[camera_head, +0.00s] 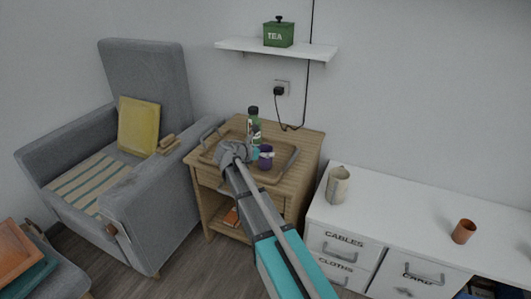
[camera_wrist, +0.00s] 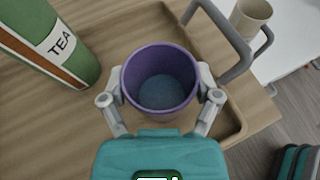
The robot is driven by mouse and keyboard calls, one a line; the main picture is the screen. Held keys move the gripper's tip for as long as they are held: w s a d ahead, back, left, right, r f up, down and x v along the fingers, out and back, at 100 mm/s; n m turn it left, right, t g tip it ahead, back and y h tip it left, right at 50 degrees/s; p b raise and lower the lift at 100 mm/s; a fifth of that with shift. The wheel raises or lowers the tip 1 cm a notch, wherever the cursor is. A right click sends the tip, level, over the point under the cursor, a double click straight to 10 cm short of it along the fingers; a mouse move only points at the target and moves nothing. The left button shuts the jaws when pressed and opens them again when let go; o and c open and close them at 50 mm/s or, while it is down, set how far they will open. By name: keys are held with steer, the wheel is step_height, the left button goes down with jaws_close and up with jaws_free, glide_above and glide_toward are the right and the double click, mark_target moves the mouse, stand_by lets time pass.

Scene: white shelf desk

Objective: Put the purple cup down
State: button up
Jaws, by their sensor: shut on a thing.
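The purple cup (camera_wrist: 160,82) is in the middle of the wrist view, mouth toward the camera, and looks empty inside. My gripper (camera_wrist: 160,97) is shut on it, with one finger against each side. In the head view the purple cup (camera_head: 266,157) is at the small wooden side table, over a wooden tray (camera_head: 207,153) with grey handles. My gripper (camera_head: 257,155) is just left of it there, partly hidden by my arm. I cannot tell whether the cup's base touches the tray.
A green bottle (camera_head: 254,127) with a dark cap stands close behind the cup; its TEA label shows in the wrist view (camera_wrist: 60,42). A grey armchair (camera_head: 143,65) stands left. A white cabinet (camera_head: 400,213) at right holds a beige mug (camera_head: 338,186) and a brown cup (camera_head: 463,232).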

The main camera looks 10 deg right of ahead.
steer(key=shift+f, duration=0.1)
steer(key=o, duration=1.1)
steer(key=shift+s+a+r, duration=0.1)
steer(key=shift+s+r, duration=0.05)
steer(key=shift+r, duration=0.1)
steer(key=shift+s+a+r, duration=0.15)
steer(key=shift+a, duration=0.15)
steer(key=p+v, duration=0.4)
steer(key=v, duration=0.7)
steer(key=shift+d, duration=0.1)
